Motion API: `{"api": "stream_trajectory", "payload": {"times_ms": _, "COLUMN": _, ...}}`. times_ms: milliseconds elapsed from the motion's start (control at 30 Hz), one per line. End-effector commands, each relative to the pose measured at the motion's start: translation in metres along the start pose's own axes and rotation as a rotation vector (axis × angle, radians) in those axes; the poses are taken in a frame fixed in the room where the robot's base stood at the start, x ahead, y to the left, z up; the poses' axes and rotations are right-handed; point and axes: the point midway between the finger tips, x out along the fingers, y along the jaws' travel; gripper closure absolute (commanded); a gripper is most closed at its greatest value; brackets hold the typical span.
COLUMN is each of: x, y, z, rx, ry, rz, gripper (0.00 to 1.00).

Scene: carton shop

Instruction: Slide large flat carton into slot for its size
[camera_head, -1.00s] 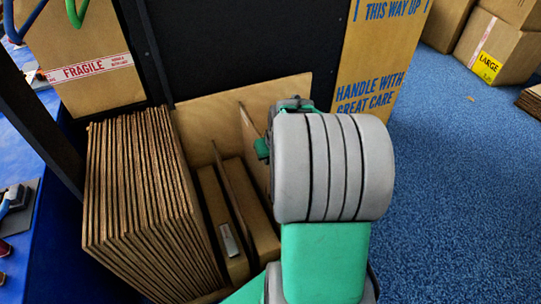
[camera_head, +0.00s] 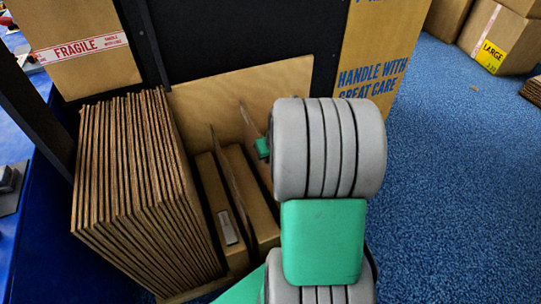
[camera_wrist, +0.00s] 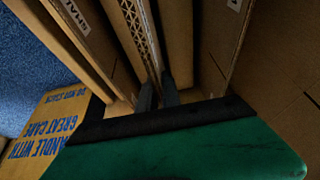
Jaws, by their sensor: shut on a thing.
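My gripper shows in the wrist view as two dark fingers (camera_wrist: 158,95), shut on a flat carton (camera_wrist: 141,32) with a corrugated edge. In the head view my own arm hides the fingers; a small green part shows beside the rack's right end. A wooden rack (camera_head: 240,88) with upright dividers stands against the dark panel. Brown flat cartons (camera_head: 250,200) stand in its slots, left of my arm. The held carton is upright among boards on both sides in the wrist view; how deep it sits, and in which slot, I cannot tell.
A thick pack of flat boards (camera_head: 140,180) fills the left side of the rack. A printed carton panel (camera_head: 372,65) stands at the back right. Boxes, one labelled LARGE (camera_head: 492,55), stand on the blue floor (camera_head: 460,180), which is mostly clear at right.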

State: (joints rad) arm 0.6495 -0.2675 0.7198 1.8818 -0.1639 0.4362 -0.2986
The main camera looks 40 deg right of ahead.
Motion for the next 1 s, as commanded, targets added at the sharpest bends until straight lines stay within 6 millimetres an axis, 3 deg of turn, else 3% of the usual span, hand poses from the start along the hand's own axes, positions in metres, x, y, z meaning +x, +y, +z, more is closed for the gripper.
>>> {"api": "stream_trajectory", "payload": {"times_ms": 167, "x": -0.001, "y": 0.0, "z": -0.001, "rx": 0.0, "ry": 0.002, "rz": 0.001, "gripper": 1.0}}
{"api": "stream_trajectory", "payload": {"times_ms": 200, "x": -0.001, "y": 0.0, "z": -0.001, "rx": 0.0, "ry": 0.001, "rz": 0.0, "gripper": 0.89}}
{"api": "stream_trajectory", "payload": {"times_ms": 467, "x": -0.001, "y": 0.0, "z": 0.0, "rx": 0.0, "ry": 0.0, "rz": 0.0, "gripper": 0.68}}
{"api": "stream_trajectory", "payload": {"times_ms": 733, "x": -0.002, "y": 0.0, "z": 0.0, "rx": 0.0, "ry": -0.001, "rz": 0.0, "gripper": 0.67}}
{"api": "stream_trajectory", "payload": {"times_ms": 867, "x": -0.02, "y": 0.001, "z": -0.002, "rx": 0.001, "ry": 0.001, "rz": 0.001, "gripper": 0.67}}
{"api": "stream_trajectory", "payload": {"times_ms": 1000, "x": -0.051, "y": 0.001, "z": -0.002, "rx": 0.001, "ry": 0.002, "rz": 0.002, "gripper": 0.67}}
